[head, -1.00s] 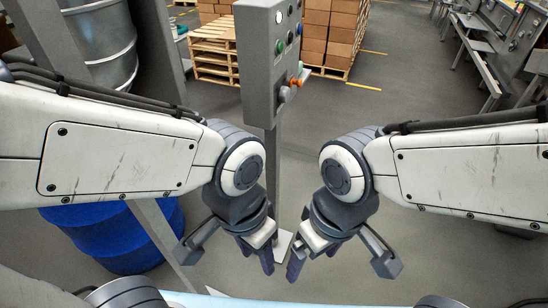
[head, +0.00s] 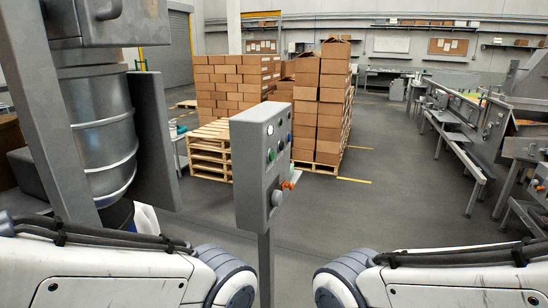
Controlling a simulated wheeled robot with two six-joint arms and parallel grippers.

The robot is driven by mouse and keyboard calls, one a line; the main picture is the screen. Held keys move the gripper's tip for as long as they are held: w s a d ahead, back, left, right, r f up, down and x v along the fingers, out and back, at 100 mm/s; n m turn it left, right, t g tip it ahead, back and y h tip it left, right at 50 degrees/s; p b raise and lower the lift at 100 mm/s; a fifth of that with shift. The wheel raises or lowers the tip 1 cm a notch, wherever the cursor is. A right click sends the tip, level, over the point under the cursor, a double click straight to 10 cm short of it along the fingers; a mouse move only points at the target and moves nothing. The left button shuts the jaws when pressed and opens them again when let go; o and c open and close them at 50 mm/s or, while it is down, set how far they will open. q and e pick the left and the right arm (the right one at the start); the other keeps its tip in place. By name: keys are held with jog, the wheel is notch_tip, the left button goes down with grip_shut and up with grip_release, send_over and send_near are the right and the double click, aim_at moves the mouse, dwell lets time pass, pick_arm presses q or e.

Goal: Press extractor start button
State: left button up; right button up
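A grey control panel (head: 248,170) stands on a post in the middle of the head view. Its button face is turned to the right and seen at a steep angle. On it are a white button (head: 270,130), a green button (head: 270,154), a large grey knob (head: 277,197) and an orange part (head: 289,184). Other small dark buttons or lamps are hard to make out. No label is readable, so I cannot tell which one is the start button. My two arms show only at the bottom edge, and both grippers are below the picture.
A steel drum (head: 100,135) with a grey column (head: 52,110) stands at the left. Pallets (head: 210,150) and stacked cartons (head: 320,105) stand behind the panel. A metal conveyor line (head: 455,145) runs along the right. The floor (head: 385,205) right of the panel is clear.

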pick_arm(q)
grip_shut()
dwell(1.2)
dwell(0.3)
